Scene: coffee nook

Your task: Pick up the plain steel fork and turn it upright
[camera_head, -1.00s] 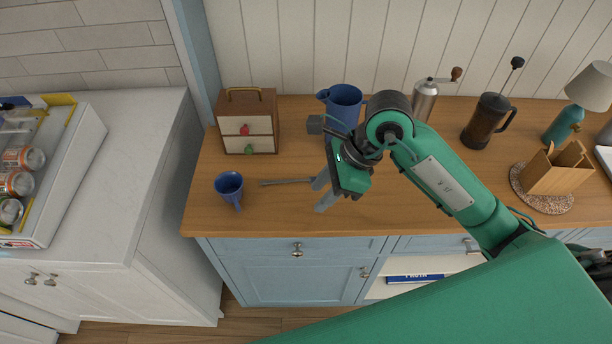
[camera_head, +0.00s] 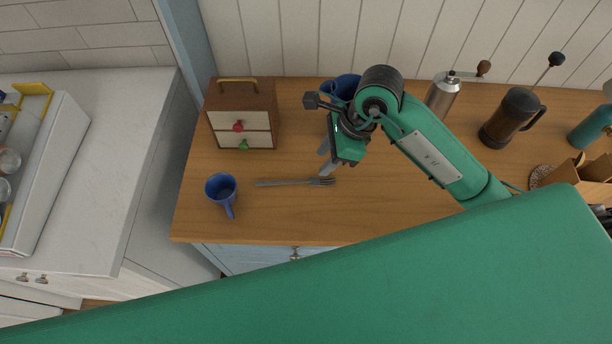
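The plain steel fork (camera_head: 290,182) lies flat on the wooden counter, with its handle to the left and its tines to the right. My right gripper (camera_head: 325,159) is near the tine end, a little above it in the picture. Its two fingers are apart, with nothing seen between them. The fork is clear of the fingers in this view; the gripper's height over the counter is hard to tell. My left gripper is not in view.
A blue mug (camera_head: 221,190) stands left of the fork. A small drawer box (camera_head: 243,113) stands behind it. A blue pitcher (camera_head: 347,86) is partly hidden by my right arm. A grinder (camera_head: 441,95) and French press (camera_head: 509,118) stand right. My green arm covers the counter's front.

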